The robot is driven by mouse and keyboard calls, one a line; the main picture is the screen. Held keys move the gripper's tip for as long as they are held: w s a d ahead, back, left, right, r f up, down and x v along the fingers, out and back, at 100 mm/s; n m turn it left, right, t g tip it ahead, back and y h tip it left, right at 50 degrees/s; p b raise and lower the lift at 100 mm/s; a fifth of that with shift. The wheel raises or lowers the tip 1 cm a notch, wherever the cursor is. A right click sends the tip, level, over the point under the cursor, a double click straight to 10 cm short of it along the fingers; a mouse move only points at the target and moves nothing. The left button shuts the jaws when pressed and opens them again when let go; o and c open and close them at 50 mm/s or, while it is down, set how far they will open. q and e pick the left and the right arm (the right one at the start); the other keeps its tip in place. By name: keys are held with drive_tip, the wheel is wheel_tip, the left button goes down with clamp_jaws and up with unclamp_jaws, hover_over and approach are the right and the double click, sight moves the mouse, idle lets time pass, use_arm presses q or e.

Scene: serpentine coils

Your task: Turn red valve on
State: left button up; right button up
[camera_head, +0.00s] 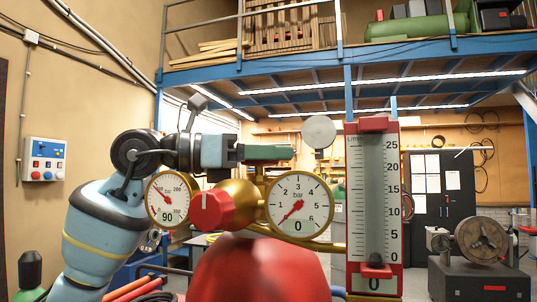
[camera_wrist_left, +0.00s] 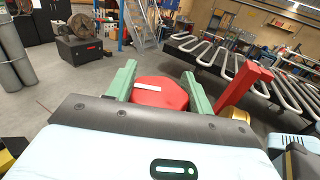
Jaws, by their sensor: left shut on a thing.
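My left gripper (camera_head: 268,152) reaches in from the left in the head view, its green fingers above the brass regulator body. In the left wrist view, its two green fingers (camera_wrist_left: 160,92) are shut on a red faceted valve knob (camera_wrist_left: 159,94) with a white stripe, one finger at each side. In the head view a red faceted knob (camera_head: 211,210) with a white mark faces me below the gripper, between two gauges. The left gauge (camera_head: 168,199) shows 90 and the right gauge (camera_head: 299,205) shows 0. My right gripper is not in view.
A red-framed flowmeter (camera_head: 373,205) reading 0 stands right of the gauges. A red tank (camera_head: 258,272) is below. Pipe coils (camera_wrist_left: 245,68) lie at the right in the left wrist view. A machine (camera_head: 481,250) stands behind on open floor.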

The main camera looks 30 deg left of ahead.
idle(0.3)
use_arm(q)
drive_tip(key=o, duration=1)
drive_tip(key=shift+b+v, duration=0.45)
drive_tip(key=shift+v, duration=3.5)
